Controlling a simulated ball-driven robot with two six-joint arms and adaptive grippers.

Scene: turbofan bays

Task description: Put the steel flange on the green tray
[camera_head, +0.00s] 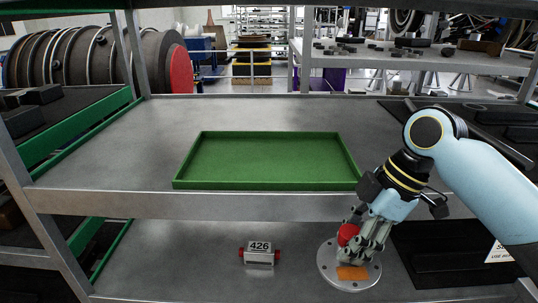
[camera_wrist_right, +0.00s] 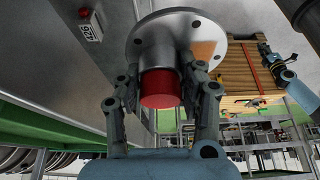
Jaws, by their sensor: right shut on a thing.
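The steel flange (camera_head: 332,268) is a round grey disc with bolt holes, an orange patch and a red-capped neck. It is at the lower shelf level in the head view; whether it touches the shelf I cannot tell. My right gripper (camera_head: 368,243) is shut on its neck. In the right wrist view the fingers (camera_wrist_right: 162,95) sit either side of the neck, below the flange's disc (camera_wrist_right: 200,27), with the red cap between them. The green tray (camera_head: 265,160) lies empty on the upper shelf, left of and above the gripper.
A small block marked 426 with red ends (camera_head: 259,252) sits on the lower shelf, left of the flange. The upper shelf's front edge (camera_head: 180,205) runs between flange and tray. Dark mats (camera_head: 440,250) lie to the right. Upper shelf is bare around the tray.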

